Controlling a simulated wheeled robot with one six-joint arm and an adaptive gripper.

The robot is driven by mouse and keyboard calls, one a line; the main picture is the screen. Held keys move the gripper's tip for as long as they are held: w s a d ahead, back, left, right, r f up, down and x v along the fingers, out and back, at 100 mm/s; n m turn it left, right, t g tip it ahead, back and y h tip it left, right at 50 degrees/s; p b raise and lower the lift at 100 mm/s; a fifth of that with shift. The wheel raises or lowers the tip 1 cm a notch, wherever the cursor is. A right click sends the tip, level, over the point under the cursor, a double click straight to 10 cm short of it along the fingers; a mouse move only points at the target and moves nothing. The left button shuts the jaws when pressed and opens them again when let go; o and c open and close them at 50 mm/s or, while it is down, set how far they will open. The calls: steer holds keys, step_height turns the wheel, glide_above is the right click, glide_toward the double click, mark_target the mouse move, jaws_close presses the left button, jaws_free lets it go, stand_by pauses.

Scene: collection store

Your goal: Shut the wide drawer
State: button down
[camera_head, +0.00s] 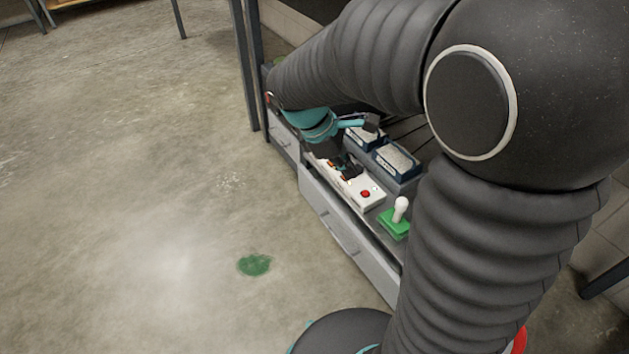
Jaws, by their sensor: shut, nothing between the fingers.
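The wide drawer (322,212) has a light grey front with a long bar handle (338,231), low on a bench unit in the middle of the view. Its front appears to stand out a little past the smaller drawer front to its left, but how far is hard to tell. My gripper (347,170) is shut and empty, pointing down over the unit beside a white control box. It is above and behind the drawer's front edge; whether it touches anything is unclear. My arm hides the drawer's right end and part of the unit.
The white box with a red button (366,195), a green base with a white knob (397,219) and blue trays of grey material (397,160) sit near my gripper. A smaller drawer (284,137) is at left. The concrete floor in front is clear, with a green stain (254,265).

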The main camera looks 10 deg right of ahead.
steer(key=w+a+f+n+t+h+b, duration=0.1)
steer(key=w+a+f+n+h, duration=0.25)
steer(key=f+n, duration=0.4)
steer(key=w+a+f+n+t+h, duration=0.1)
steer(key=w+a+f+n+h, duration=0.3)
steer(key=f, duration=0.6)
steer(key=w+a+f+n+t+h+b, duration=0.1)
steer(key=w+a+f+n+h, duration=0.15)
steer(key=w+f+n, duration=0.45)
steer(key=n+t+h, duration=0.1)
steer(key=n+t, duration=0.3)
steer(key=n, duration=0.4)
glide_toward(328, 204)
steer(key=x, duration=0.7)
steer(key=shift+d, duration=0.1)
